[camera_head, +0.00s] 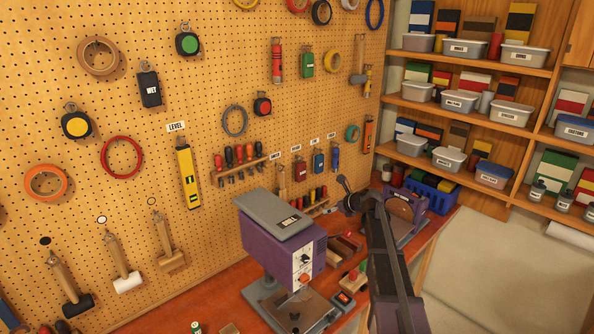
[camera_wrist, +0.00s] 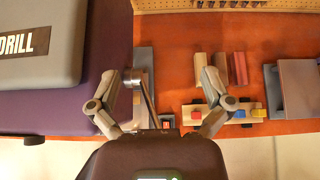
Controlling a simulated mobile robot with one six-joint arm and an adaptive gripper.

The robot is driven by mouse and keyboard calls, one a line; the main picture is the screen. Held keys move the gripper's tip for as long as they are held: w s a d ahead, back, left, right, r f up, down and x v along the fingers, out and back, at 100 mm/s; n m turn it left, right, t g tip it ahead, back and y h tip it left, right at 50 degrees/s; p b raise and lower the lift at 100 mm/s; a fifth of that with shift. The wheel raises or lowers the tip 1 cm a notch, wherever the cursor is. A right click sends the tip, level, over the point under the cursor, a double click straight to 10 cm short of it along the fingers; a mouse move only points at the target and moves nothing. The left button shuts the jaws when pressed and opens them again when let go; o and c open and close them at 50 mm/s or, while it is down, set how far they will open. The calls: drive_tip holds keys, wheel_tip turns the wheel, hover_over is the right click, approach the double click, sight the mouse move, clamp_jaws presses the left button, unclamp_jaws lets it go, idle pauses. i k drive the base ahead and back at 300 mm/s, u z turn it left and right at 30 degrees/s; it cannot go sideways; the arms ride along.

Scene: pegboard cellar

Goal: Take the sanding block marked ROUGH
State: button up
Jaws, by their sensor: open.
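No block with a readable ROUGH mark shows. In the wrist view, several small blocks, tan, grey-pink and dark red (camera_wrist: 238,68), lie side by side on the red bench; I cannot read any marking on them. Similar reddish pieces (camera_head: 346,241) show small on the bench in the head view. A dark block marked WET (camera_head: 150,88) hangs on the pegboard at the upper left. My gripper (camera_wrist: 172,77) is open and empty, its fingers spread above the bench, with the small blocks just beyond the right finger. In the head view my gripper (camera_head: 347,195) is above the bench, right of the drill.
The purple drill press marked DRILL (camera_head: 280,245) stands close left of my gripper. A wooden holder with coloured pieces (camera_wrist: 230,115) sits nearer than the blocks. A purple machine (camera_head: 408,211) and blue crate (camera_head: 438,194) stand farther right. Shelves (camera_head: 465,118) hold grey bins.

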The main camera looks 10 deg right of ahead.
sight(299, 171)
drive_tip(key=i, duration=1.15)
drive_tip(key=z, duration=0.05)
